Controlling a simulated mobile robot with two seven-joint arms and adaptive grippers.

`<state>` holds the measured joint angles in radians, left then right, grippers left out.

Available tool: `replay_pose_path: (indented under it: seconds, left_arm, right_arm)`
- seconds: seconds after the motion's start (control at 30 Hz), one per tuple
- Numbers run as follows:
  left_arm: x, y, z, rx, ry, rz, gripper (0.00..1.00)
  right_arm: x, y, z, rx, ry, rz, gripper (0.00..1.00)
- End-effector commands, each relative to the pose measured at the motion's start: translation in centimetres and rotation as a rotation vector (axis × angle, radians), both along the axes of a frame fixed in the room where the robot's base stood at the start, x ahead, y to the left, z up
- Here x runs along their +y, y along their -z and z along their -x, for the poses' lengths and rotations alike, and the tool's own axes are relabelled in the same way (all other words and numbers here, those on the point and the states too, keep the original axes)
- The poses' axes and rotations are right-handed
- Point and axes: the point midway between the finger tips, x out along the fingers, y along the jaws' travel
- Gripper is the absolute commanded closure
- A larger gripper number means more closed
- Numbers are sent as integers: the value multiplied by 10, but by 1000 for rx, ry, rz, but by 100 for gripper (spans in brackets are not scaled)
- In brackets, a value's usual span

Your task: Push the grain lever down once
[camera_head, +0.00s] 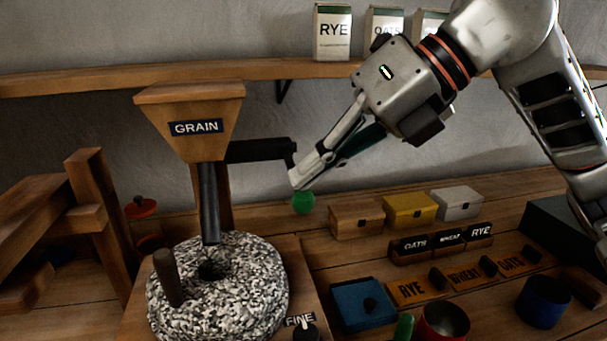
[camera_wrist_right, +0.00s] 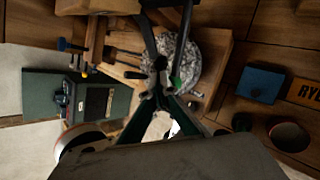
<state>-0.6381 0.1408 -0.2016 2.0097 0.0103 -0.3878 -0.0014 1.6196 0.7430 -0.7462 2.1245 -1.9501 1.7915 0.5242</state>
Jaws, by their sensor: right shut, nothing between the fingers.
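The wooden hopper (camera_head: 190,115) labelled GRAIN stands left of centre in the head view. A dark arm (camera_head: 258,150) runs right from it, and its outer end is beside my right fingertips. A green ball (camera_head: 303,202) shows just below these fingertips and looks like the grain lever's knob; the fingers hide how it joins the arm. Green also shows by the fingertips in the right wrist view (camera_wrist_right: 177,82). My right gripper (camera_head: 298,178) is shut and empty, pointing down and left, close above the ball; contact is unclear. My left gripper is out of view.
A speckled millstone (camera_head: 262,270) with an upright wooden handle (camera_head: 168,277) lies below the hopper. Small boxes (camera_head: 410,208), label blocks and cups fill the bench to the right. A shelf (camera_head: 290,69) with labelled packets runs behind my right arm.

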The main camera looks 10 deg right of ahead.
Motion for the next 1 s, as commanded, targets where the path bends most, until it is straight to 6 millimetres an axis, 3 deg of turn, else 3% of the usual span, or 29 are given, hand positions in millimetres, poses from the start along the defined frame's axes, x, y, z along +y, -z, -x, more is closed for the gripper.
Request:
replay_pose_path:
  seconds: [1.0]
  left_arm:
    - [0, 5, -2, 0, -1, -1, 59]
  right_arm:
    - [0, 12, 0, 3, 0, 2, 100]
